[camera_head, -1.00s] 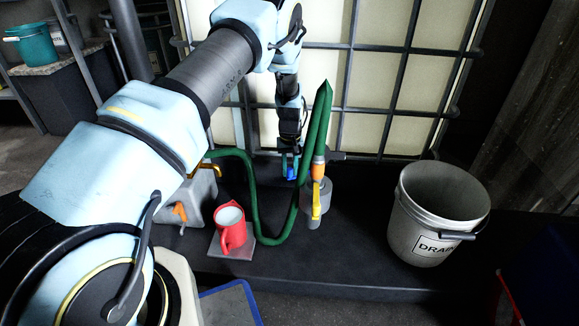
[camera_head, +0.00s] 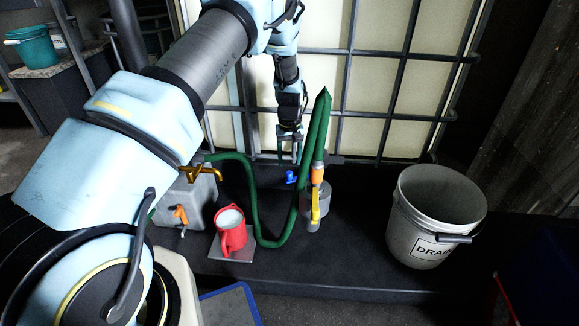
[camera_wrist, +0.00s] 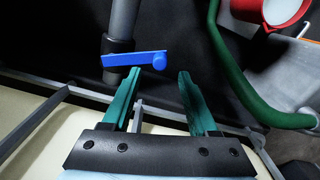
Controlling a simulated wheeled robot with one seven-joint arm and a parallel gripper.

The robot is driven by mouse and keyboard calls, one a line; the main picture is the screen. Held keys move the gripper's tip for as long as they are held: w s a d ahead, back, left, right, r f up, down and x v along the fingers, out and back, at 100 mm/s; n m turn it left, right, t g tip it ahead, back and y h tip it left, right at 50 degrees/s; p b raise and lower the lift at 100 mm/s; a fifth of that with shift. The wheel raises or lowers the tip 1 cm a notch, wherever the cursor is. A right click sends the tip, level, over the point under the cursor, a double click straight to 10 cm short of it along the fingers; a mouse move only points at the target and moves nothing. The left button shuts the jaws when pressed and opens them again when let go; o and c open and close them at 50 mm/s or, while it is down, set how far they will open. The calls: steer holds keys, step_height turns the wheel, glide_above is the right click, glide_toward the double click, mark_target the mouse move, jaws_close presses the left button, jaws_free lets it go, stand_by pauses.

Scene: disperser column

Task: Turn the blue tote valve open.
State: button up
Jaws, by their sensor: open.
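The blue tote valve handle (camera_head: 291,177) sits low in front of the caged tote, left of the green hose's orange fitting. In the wrist view the blue handle (camera_wrist: 134,59) lies crosswise over a dark grey pipe (camera_wrist: 119,40), just beyond the fingertips. My gripper (camera_head: 289,158) points down above the handle and is apart from it in the head view. In the wrist view my gripper's two green fingers (camera_wrist: 159,75) are spread with nothing between them.
A green hose (camera_head: 251,195) loops right of the red mug (camera_head: 233,240). A yellow-handled fitting (camera_head: 315,208) stands near the valve. A grey drain bucket (camera_head: 404,225) is at right. The tote's cage bars (camera_head: 350,90) rise behind my gripper.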

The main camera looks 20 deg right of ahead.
steer(key=shift+r+p, duration=0.4)
steer(key=shift+r, duration=1.95)
steer(key=shift+c, duration=0.3)
steer(key=shift+w+f+b, duration=0.1)
steer(key=shift+f+b, duration=0.1)
steer(key=shift+b, duration=0.2)
steer(key=shift+c, duration=0.8)
steer(key=b, duration=0.2)
steer(key=w+f+m+t+b, duration=0.1)
steer(key=shift+w+a+f+b, duration=0.15)
steer(key=shift+a+b, duration=0.1)
steer(key=shift+b, duration=0.15)
steer(key=c, duration=0.3)
steer(key=shift+w+d+f+m+t+h+b, duration=0.1)
steer(key=shift+w+d+m+t+h+b, duration=0.15)
steer(key=shift+m+t+h+b, duration=0.5)
steer(key=shift+c, duration=0.8)
steer(key=shift+w+d+r+m+t+b, duration=0.1)
steer(key=shift+d+r+m+t+b, duration=0.25)
steer(key=shift+b, duration=0.75)
jaws_close()
step_height(320, 180, down, 9)
steer(key=b, duration=0.5)
steer(key=shift+s+b, duration=0.3)
steer(key=shift+b, duration=0.05)
